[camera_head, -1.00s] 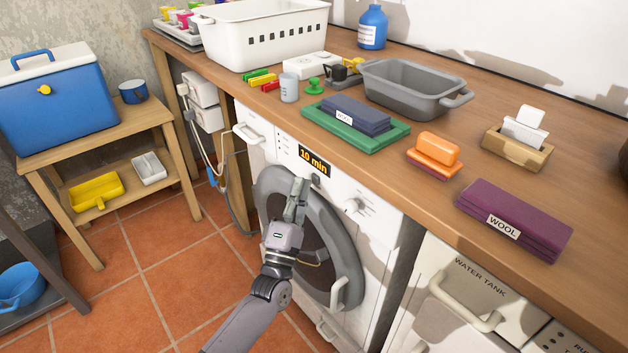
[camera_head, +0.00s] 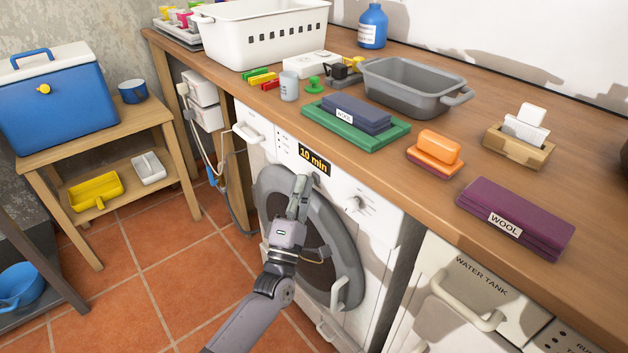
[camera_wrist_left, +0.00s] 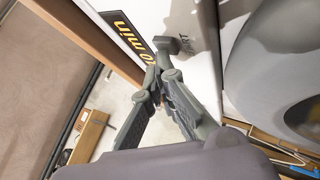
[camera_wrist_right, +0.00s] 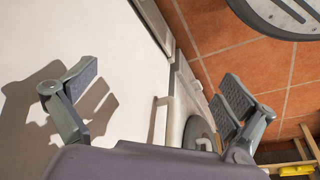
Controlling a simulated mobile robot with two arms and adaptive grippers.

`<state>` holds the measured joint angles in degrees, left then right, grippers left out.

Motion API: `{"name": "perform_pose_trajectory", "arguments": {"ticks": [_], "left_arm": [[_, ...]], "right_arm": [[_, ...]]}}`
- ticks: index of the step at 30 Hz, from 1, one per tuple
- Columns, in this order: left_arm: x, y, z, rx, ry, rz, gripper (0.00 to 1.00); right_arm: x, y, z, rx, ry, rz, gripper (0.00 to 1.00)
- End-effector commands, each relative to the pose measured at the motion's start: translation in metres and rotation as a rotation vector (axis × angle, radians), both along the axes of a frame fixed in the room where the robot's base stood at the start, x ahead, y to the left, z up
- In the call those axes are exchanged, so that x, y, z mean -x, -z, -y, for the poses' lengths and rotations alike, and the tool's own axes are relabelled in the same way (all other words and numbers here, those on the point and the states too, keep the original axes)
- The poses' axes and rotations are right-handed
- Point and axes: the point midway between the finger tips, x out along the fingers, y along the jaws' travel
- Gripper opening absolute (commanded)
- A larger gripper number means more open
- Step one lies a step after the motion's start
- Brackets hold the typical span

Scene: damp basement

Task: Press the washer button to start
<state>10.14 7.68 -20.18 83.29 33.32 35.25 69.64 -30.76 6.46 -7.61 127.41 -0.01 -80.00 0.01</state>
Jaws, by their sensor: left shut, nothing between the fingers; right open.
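The white washer (camera_head: 375,235) stands under the counter, with a black display (camera_head: 314,160) reading "10 min" in yellow. In the left wrist view a small dark grey button (camera_wrist_left: 166,45) stands out from the white panel beside partly readable lettering. My left gripper (camera_head: 301,180) is shut and empty in front of the panel, just below the display. It hides the button area in the head view. In the left wrist view its fingertips (camera_wrist_left: 160,76) are very close to the button; I cannot tell whether they touch. My right gripper (camera_wrist_right: 160,88) is open and empty, seen only in its wrist view.
The wooden counter (camera_head: 395,170) overhangs the panel and holds folded cloths, a grey basin (camera_head: 415,88) and a white basket (camera_head: 262,40). Open tiled floor lies left.

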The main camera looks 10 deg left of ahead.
Motion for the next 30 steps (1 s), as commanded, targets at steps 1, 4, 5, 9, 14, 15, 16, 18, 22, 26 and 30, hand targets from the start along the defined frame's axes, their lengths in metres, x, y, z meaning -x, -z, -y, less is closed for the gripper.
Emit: {"name": "perform_pose_trajectory", "arguments": {"ticks": [1,4,5,9,14,15,16,18,22,26,30], "left_arm": [[-0.0006,0.0002,0.0005,0.0,0.0,0.0,0.0],[-0.0007,-0.0001,0.0007,0.0,0.0,0.0,0.0],[-0.0007,-0.0001,0.0007,0.0,0.0,0.0,0.0],[-0.0007,-0.0002,0.0008,0.0,0.0,0.0,0.0],[-0.0012,-0.0002,0.0011,0.001,0.001,0.0,0.0],[-0.0013,-0.0002,0.0013,0.001,0.001,0.0,0.0],[-0.0015,-0.0003,0.0014,0.001,0.001,0.0,0.0],[-0.0016,-0.0004,0.0014,0.001,0.001,0.0,0.0],[-0.0006,-0.0005,0.0007,0.0,0.0,0.0,0.0],[0.0029,-0.001,-0.0019,0.0,0.0,0.0,0.0],[0.0064,-0.0009,-0.0046,0.0,0.0,0.0,0.0]], "right_arm": [[0.001,-0.0023,0.0001,-0.001,0.001,0.002,1.0],[0.0035,-0.0031,0.0004,0.0,0.001,-0.001,1.0],[0.0042,-0.0028,0.0005,0.0,0.002,-0.002,1.0],[0.0053,-0.0016,0.0009,0.0,0.002,-0.006,1.0],[0.0057,0.0,0.0014,0.002,0.002,-0.009,1.0],[0.0055,-0.0001,0.0015,0.002,0.002,-0.009,1.0],[0.0054,-0.0001,0.0017,0.002,0.001,-0.009,1.0],[0.005,-0.0013,0.0018,0.003,0.002,-0.008,1.0],[0.0029,-0.004,0.0022,0.004,0.001,0.0,1.0],[-0.0005,-0.0051,0.0023,0.003,0.0,0.01,1.0],[-0.0014,0.004,0.003,0.006,0.0,0.002,1.0]]}}
